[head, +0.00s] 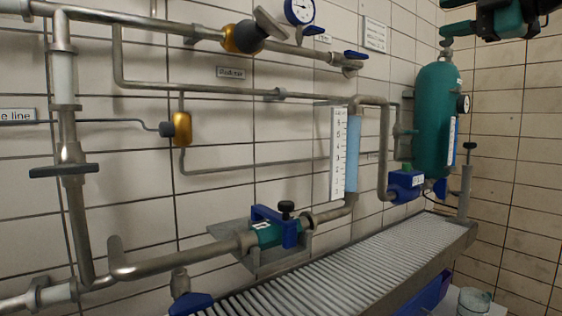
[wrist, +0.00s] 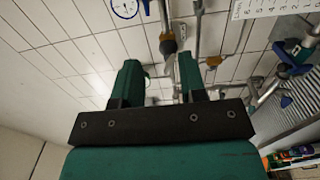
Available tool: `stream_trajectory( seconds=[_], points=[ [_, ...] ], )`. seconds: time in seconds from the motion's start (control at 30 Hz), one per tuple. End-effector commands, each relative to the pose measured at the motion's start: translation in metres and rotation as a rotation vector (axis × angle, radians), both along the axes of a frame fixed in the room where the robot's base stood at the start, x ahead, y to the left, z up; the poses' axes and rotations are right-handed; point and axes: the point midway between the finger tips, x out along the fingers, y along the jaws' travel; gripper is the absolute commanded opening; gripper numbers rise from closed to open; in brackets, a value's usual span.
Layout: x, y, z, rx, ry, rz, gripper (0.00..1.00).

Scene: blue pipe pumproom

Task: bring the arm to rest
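My gripper (wrist: 158,60) shows in the wrist view with its two green fingers spread apart. Nothing is held between them; the tiled wall and pipes are seen through the gap. In the head view, a green and black part of my arm (head: 502,18) hangs at the top right corner, above the green tank and apart from it. The fingertips cannot be made out in that view.
A green tank (head: 436,120) stands at the right wall corner. Pipes, a sight tube (head: 352,152), a gauge (head: 299,10) and a blue clamp (head: 275,226) line the white tiled wall. A ribbed bench (head: 350,268) runs below. A glass jar (head: 473,301) stands at the lower right.

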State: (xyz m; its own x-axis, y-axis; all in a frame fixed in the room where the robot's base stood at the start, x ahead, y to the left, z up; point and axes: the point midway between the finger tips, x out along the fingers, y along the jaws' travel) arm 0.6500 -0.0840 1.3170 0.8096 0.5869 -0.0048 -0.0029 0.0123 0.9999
Motion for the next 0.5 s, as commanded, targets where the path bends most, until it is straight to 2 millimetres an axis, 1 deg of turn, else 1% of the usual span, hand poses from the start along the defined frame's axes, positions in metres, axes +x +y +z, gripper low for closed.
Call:
stream_trajectory(
  seconds=[0.27, 0.37, 0.47, 0.5],
  points=[
    [0.005, 0.018, -0.038, 0.132, 0.206, -0.009, 0.38],
    [0.006, 0.029, -0.058, 0.191, 0.309, -0.014, 0.38],
    [0.005, 0.044, -0.085, 0.261, 0.442, -0.026, 0.38],
    [0.003, 0.051, -0.097, 0.29, 0.501, -0.032, 0.38]
  ],
)
